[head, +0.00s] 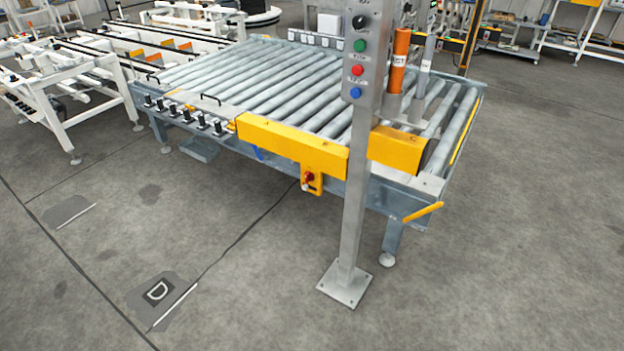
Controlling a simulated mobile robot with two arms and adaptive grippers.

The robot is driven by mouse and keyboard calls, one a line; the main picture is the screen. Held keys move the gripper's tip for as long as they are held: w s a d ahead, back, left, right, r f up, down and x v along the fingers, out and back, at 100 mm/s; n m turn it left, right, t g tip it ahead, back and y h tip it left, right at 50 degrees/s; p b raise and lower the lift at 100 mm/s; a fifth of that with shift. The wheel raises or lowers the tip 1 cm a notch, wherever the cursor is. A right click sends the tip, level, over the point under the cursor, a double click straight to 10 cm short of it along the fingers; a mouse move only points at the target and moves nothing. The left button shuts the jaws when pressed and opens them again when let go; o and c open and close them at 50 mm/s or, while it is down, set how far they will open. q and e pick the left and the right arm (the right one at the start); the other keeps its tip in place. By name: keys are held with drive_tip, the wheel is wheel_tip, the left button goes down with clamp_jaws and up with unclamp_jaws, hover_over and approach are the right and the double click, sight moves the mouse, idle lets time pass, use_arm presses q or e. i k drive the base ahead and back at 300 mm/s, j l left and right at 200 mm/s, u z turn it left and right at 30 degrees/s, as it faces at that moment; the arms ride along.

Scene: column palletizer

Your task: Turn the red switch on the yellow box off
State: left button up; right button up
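The small yellow box (316,188) hangs on the near side of the roller conveyor, under a larger yellow guard and just left of the grey post. The red switch (309,177) sits on the upper part of its face. The box is small in the head view, so I cannot tell which position the switch is in. A small pale part shows at the box's lower left. Neither of my grippers shows in the head view.
A grey post (353,220) with a control panel (362,62) of coloured buttons stands in front of the roller conveyor (270,80). A yellow handle (423,213) juts out at the conveyor's right corner. White frames (60,100) stand at the left. The near floor is clear.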

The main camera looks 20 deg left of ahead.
sight(309, 177)
drive_tip(key=i+j+z, duration=0.35)
drive_tip(key=j, duration=0.25)
drive_tip(key=i+j+z, duration=0.15)
drive_tip(key=j, duration=0.2)
drive_tip(key=i+j+z, duration=0.2)
drive_tip(key=j, duration=0.15)
drive_tip(key=j+z, duration=0.15)
drive_tip(key=j, duration=0.2)
drive_tip(key=i+j+z, duration=0.15)
drive_tip(key=j, duration=0.25)
drive_tip(key=k, duration=0.05)
